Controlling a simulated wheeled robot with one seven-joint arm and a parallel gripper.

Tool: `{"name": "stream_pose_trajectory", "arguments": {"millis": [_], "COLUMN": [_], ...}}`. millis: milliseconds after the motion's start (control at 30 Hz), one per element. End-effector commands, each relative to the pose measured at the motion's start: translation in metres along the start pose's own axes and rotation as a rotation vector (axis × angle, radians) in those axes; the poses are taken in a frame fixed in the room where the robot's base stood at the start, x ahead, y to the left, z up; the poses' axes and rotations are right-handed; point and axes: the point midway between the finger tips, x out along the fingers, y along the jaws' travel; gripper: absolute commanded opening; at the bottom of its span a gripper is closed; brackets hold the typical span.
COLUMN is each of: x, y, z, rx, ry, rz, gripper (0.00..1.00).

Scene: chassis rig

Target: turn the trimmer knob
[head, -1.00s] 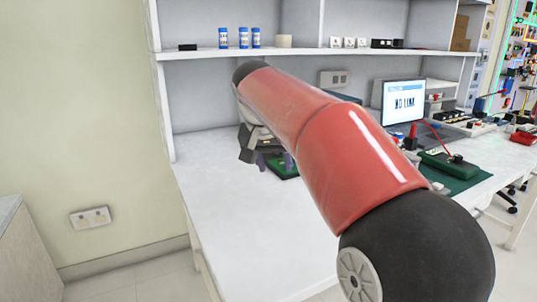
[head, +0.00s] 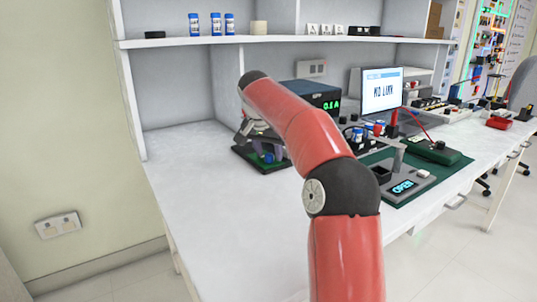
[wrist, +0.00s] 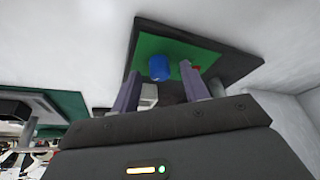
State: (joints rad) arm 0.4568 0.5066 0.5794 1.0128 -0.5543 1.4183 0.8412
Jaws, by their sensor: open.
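The blue trimmer knob (wrist: 159,68) stands on a green board (wrist: 205,53) with a dark surround. In the head view the knob (head: 267,157) shows small beneath my gripper. My gripper (wrist: 161,76) is open, its two purple-grey fingers apart. In the wrist view the knob appears between and just beyond the fingertips; I cannot tell whether they touch it. A small red part (wrist: 196,68) is near the right fingertip. A pale block (wrist: 149,93) shows behind the left finger, partly hidden.
A dark box (head: 318,99) reading about 0.8 A stands behind my arm. A monitor (head: 381,90) reads NO LINK. On a green mat (head: 440,177), a grey device (head: 402,187) reads OPEN. A shelf (head: 270,39) overhangs the bench. The bench's front left (head: 215,200) is clear.

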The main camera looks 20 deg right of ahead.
Motion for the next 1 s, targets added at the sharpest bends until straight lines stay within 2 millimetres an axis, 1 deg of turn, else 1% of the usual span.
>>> {"name": "stream_pose_trajectory", "arguments": {"millis": [100,300,333,667,800,1000], "x": [0.0044,0.0045,0.0045,0.0043,0.0032,0.0025], "y": [-0.0003,-0.0003,-0.0003,-0.0002,0.0004,0.0012], "z": [0.0002,0.0001,0.0001,0.0001,-0.0002,-0.001], "rx": [-0.001,-0.001,-0.001,-0.001,-0.025,-0.153], "ry": [0.001,0.001,0.001,0.001,0.0,-0.001], "rz": [-0.001,-0.001,-0.001,-0.001,-0.01,-0.063], "gripper": [0.45,0.45,0.44,0.01,0.0,0.0]}}
